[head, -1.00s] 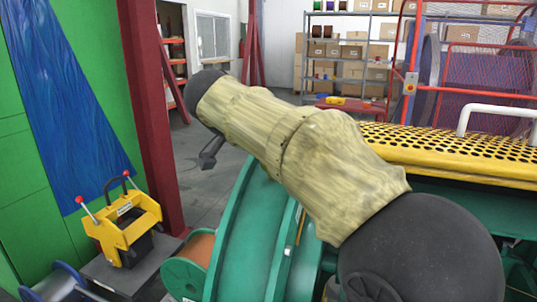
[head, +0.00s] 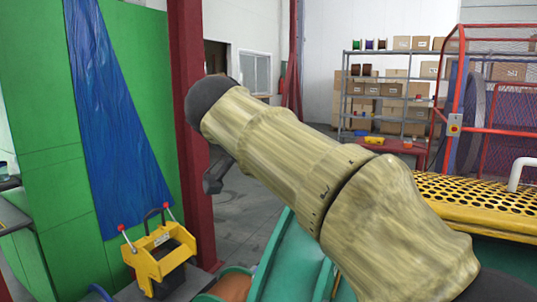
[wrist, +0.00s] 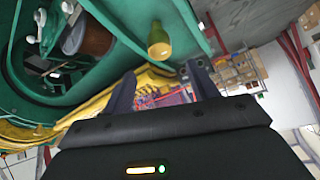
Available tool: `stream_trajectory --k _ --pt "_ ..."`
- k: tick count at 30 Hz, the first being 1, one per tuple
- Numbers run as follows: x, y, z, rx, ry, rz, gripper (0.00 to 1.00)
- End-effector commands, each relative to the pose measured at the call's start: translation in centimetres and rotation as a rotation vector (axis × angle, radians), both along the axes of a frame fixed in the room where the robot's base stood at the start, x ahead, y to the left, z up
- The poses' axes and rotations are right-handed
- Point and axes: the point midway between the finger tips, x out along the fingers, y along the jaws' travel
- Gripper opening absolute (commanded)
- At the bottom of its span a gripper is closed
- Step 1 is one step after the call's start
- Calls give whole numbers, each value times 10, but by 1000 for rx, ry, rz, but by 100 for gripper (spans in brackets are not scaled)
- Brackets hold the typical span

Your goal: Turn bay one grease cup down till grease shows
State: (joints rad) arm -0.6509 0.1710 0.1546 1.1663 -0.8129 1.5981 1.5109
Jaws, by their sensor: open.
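In the wrist view, my gripper (wrist: 162,84) is open, its two dark fingers apart with nothing between them. A small brass-yellow cup-shaped fitting (wrist: 159,41) stands out from the green machine frame (wrist: 187,22), above and beyond the gap between the fingers and apart from them. It looks like a grease cup; no bay number is legible and no grease can be made out on it. In the head view my arm crosses the middle and hides much of the green machine (head: 290,262); no such cup shows there.
A brown spool (wrist: 95,36) sits inside the green frame in the wrist view. In the head view, a yellow tool with red-tipped handles (head: 158,258) stands at lower left near a dark red post (head: 190,120). A perforated yellow guard (head: 490,203) and red mesh cage are at right.

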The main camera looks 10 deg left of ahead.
Motion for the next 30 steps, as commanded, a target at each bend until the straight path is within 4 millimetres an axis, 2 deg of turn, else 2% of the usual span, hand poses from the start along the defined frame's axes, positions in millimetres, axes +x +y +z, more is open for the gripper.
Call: stream_trajectory --k 1,6,12,30 --pt "-6 5 10 1 -1 3 59" --pt "-26 18 33 2 -1 4 59" --pt "-41 28 49 0 1 2 59" --pt "-44 28 51 0 1 -2 59"
